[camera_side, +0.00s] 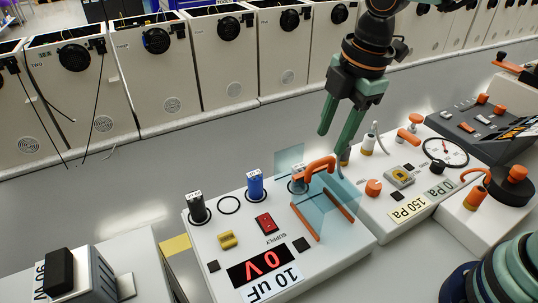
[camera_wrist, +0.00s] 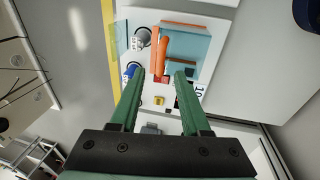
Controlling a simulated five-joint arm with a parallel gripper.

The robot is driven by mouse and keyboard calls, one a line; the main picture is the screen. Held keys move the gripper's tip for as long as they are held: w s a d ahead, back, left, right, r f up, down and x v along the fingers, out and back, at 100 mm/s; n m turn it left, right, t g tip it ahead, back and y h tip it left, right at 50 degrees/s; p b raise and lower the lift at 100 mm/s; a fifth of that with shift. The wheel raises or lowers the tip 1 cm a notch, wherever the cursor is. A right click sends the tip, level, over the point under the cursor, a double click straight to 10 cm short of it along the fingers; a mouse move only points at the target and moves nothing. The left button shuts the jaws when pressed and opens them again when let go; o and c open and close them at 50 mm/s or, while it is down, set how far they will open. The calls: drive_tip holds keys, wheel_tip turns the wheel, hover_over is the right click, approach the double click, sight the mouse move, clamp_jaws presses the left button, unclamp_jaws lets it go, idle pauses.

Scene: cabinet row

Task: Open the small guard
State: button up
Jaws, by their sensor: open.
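The small guard (camera_side: 328,212) is a clear teal cover with orange edge strips on the white supply box (camera_side: 225,250). Its orange handle (camera_side: 316,167) stands up at its far end. In the wrist view the guard (camera_wrist: 190,47) lies ahead of my gripper, with the orange handle (camera_wrist: 161,56) between the fingertips in the picture. My gripper (camera_side: 335,150) is open and empty. It points down close to the handle, and its fingers show in the wrist view (camera_wrist: 158,75). I cannot tell whether a finger touches the handle.
Black (camera_side: 197,205) and blue (camera_side: 255,184) terminals and a red switch (camera_side: 265,222) are on the supply box.

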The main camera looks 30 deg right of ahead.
wheel_tip(320, 180, up, 7)
drive_tip(key=s, duration=0.1)
drive_tip(key=shift+d, duration=0.25)
drive_tip(key=s+d+f+m+t, duration=0.1)
drive_tip(key=d+f+m+t, duration=0.1)
drive_tip(key=d+m, duration=0.5)
drive_tip(key=s+d+f+m+t, duration=0.1)
drive_tip(key=s+d+f+m, duration=0.1)
drive_tip(key=d+m, duration=0.5)
drive_tip(key=m, duration=0.4)
drive_tip(key=shift+s+d+f+t+h, duration=0.15)
drive_tip(key=shift+s+d+t+h, duration=0.05)
drive_tip(key=shift+d+t+h, duration=0.2)
